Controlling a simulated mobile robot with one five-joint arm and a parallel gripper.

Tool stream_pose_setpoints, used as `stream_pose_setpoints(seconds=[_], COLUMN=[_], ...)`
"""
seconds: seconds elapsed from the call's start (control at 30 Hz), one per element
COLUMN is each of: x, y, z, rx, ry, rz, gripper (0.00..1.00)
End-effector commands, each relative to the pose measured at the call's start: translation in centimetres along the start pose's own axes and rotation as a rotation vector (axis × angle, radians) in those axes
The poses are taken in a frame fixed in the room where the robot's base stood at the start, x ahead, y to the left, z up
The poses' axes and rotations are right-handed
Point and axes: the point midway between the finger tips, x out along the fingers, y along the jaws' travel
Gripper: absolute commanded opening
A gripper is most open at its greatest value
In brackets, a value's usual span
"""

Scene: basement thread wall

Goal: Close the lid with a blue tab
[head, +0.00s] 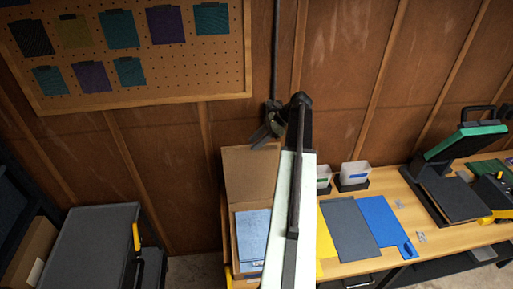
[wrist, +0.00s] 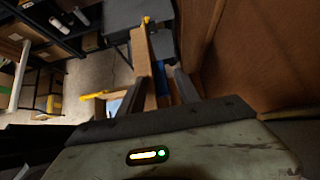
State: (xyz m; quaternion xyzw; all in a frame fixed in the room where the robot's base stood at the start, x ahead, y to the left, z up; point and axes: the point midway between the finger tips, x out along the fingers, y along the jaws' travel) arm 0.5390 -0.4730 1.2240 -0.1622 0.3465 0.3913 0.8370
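An open cardboard box (head: 252,245) stands on the left end of the wooden bench, with light blue contents inside. Its cardboard lid (head: 250,172) stands raised at the back, near the wall. My gripper (head: 265,130) is above the raised lid, close to the wall. In the wrist view my gripper (wrist: 163,82) has its dark fingers spread apart. A cardboard edge (wrist: 142,55) and a blue patch (wrist: 164,70) show beyond and between them; this may be the lid and its tab. I cannot tell whether they touch the fingers. No blue tab shows clearly in the head view.
Grey and blue sheets (head: 352,230) (head: 385,222) lie on the bench, right of my arm. Two small bins (head: 354,174) (head: 323,178) stand behind them. An open press (head: 455,190) stands at the right. A grey cart (head: 90,245) is at the left.

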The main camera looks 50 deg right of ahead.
Motion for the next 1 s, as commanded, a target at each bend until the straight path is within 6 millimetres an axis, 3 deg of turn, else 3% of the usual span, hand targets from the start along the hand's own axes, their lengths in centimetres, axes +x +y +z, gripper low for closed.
stream_pose_setpoints(seconds=[0.23, 0.37, 0.4, 1.0], x=[0.23, 0.21, 0.2, 0.14], y=[-0.03, -0.03, -0.03, -0.04], z=[0.07, 0.05, 0.05, -0.03], rx=[0.001, 0.001, 0.001, 0.001], ry=[0.0, 0.0, 0.0, 0.0], rz=[-0.001, -0.001, -0.001, -0.002], gripper=[0.4, 0.04, 0.0, 0.0])
